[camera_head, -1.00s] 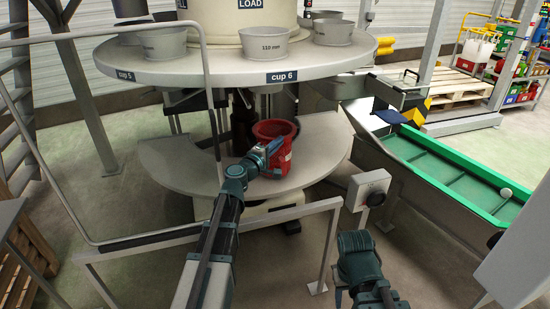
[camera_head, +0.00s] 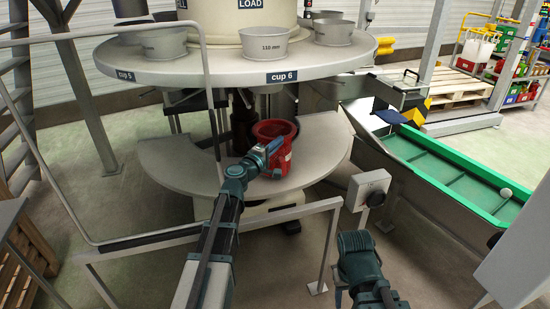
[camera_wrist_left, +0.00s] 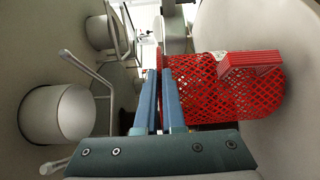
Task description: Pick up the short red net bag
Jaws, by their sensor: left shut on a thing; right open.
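The short red net bag (camera_head: 284,160) sits on the lower grey shelf beneath the round table in the head view, its round mouth facing up. In the left wrist view the red mesh (camera_wrist_left: 205,95) lies against the right side of the fingers, with a solid red ribbed piece on it. My left gripper (camera_head: 268,151) is at the bag's near left side, shut on its net; its blue fingers (camera_wrist_left: 161,98) are close together. How much net lies between them is hidden. My right gripper (camera_head: 357,258) is low in the head view, away from the bag; its fingertips are not clear.
The round table (camera_head: 190,73) with several grey cups overhangs the lower shelf (camera_head: 180,165). A metal guard rail (camera_head: 210,232) crosses in front. A control box (camera_head: 368,190) stands right of it, and a green conveyor (camera_head: 450,172) is further right.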

